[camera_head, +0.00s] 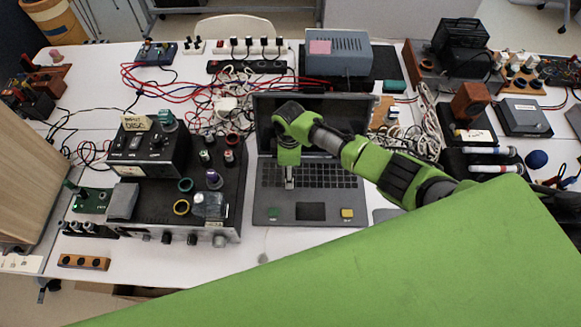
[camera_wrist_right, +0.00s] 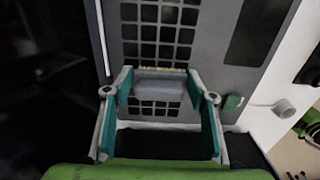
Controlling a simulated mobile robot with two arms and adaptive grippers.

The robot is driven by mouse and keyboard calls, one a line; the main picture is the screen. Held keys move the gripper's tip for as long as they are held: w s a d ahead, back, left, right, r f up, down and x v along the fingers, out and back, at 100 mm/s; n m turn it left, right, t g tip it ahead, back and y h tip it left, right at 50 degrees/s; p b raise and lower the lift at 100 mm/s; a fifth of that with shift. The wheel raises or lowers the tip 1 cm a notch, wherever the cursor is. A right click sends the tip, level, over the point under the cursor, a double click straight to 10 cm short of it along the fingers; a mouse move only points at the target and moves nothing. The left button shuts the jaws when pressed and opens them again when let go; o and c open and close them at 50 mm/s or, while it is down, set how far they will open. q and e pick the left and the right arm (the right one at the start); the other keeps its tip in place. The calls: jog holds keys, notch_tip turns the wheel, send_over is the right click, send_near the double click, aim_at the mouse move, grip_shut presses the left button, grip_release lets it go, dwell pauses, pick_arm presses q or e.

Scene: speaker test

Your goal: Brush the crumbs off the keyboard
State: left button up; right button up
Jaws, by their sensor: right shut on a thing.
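An open laptop (camera_head: 255,208) lies on the white table with its screen raised at the back. Its dark keyboard (camera_head: 330,182) faces up and also shows in the wrist view (camera_wrist_right: 145,50). My right gripper (camera_head: 289,178) points down over the left part of the keyboard. In the wrist view its teal-padded fingers (camera_wrist_right: 159,84) are shut on a pale grey brush (camera_wrist_right: 158,88) with a thin cream edge toward the keys. I cannot tell if the brush touches the keys. I cannot make out separate crumbs. My left gripper is not in view.
A small green block (camera_head: 273,213) and a yellow block (camera_head: 347,213) sit on the laptop's front edge beside the touchpad (camera_head: 310,211). Stacked black instruments (camera_head: 190,200) stand close on the left. Cables and a power strip (camera_head: 247,47) lie behind. The table front is mostly clear.

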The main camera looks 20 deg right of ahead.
jog(key=shift+w+a+r+p, duration=0.2)
jog(key=shift+r+p, duration=0.2)
jog(key=shift+r, duration=0.2)
jog(key=shift+w+a+r+p, duration=0.1)
jog(key=shift+a+r+p, duration=0.1)
jog(key=shift+r+p, duration=0.3)
jog(key=r+p, duration=0.2)
jog(key=r, duration=0.1)
jog(key=shift+s+d+r+p, duration=0.15)
jog(key=shift+s+d+p, duration=0.15)
jog(key=shift+p, duration=0.1)
jog(key=shift+r+p, duration=0.3)
jog(key=shift+p, duration=0.05)
jog(key=shift+w+a+r+p, duration=0.2)
jog(key=shift+r+p, duration=0.2)
jog(key=shift+r, duration=0.5)
jog(key=shift+s+d+r, duration=0.15)
jog(key=shift+s+r, duration=0.05)
jog(key=shift+w+f, duration=0.1)
jog(key=shift+w, duration=0.05)
